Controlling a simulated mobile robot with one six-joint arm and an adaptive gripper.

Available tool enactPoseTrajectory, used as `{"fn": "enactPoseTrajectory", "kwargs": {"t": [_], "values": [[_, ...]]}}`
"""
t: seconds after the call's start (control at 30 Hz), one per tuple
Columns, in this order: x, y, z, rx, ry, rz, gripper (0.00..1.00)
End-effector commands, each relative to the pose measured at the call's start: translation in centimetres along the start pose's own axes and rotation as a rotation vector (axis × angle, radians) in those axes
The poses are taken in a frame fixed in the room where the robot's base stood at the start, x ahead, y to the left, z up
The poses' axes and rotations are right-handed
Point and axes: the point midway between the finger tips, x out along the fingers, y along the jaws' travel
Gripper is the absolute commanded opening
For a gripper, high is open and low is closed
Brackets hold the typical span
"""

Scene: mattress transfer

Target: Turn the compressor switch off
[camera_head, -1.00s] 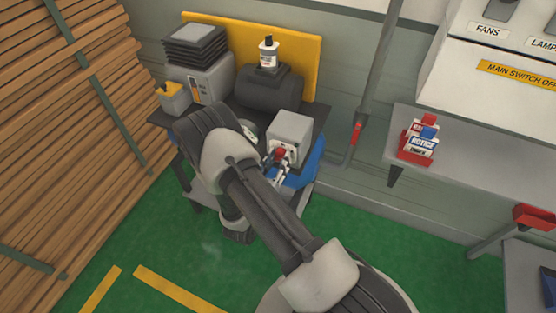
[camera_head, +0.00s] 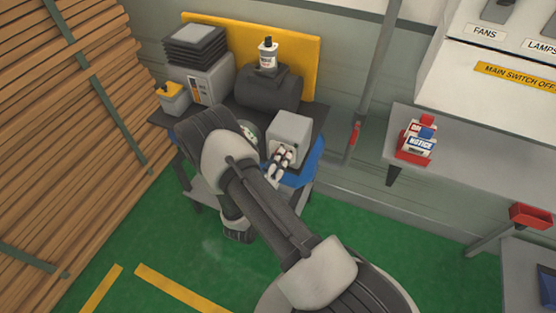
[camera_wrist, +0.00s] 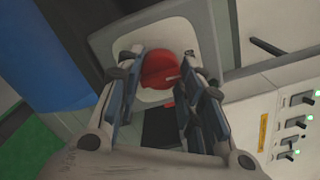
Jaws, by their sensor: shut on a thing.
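The compressor switch is a red rotary knob (camera_wrist: 160,66) on a pale plate on the front of a grey box (camera_head: 291,125). The box stands at the right of the compressor bench. My gripper (camera_head: 282,155) is at the box front and hides the knob in the head view. In the wrist view my gripper (camera_wrist: 165,76) has one finger on each side of the knob and is shut on it. A light pointer mark shows on the knob's right side. The exact contact at the fingertips is partly hidden.
A dark tank (camera_head: 268,90) with a bottle (camera_head: 268,55) on it stands behind my arm. A grey vertical pipe (camera_head: 375,70) rises right of the bench. Stacked timber (camera_head: 60,130) fills the left. Green floor (camera_head: 370,240) is open in front.

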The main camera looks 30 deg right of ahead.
Motion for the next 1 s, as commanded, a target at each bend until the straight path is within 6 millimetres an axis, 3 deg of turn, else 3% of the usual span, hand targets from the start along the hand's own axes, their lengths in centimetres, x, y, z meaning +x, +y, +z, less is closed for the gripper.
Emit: {"fn": "enactPoseTrajectory", "kwargs": {"t": [0.67,0.7,1.0], "values": [[0.01,-0.08,-0.06,-0.070,0.002,-0.002,0.11],[0.01,-0.08,-0.06,-0.070,0.002,-0.002,0.35],[0.01,-0.05,-0.02,-0.068,0.001,-0.001,0.55]]}}
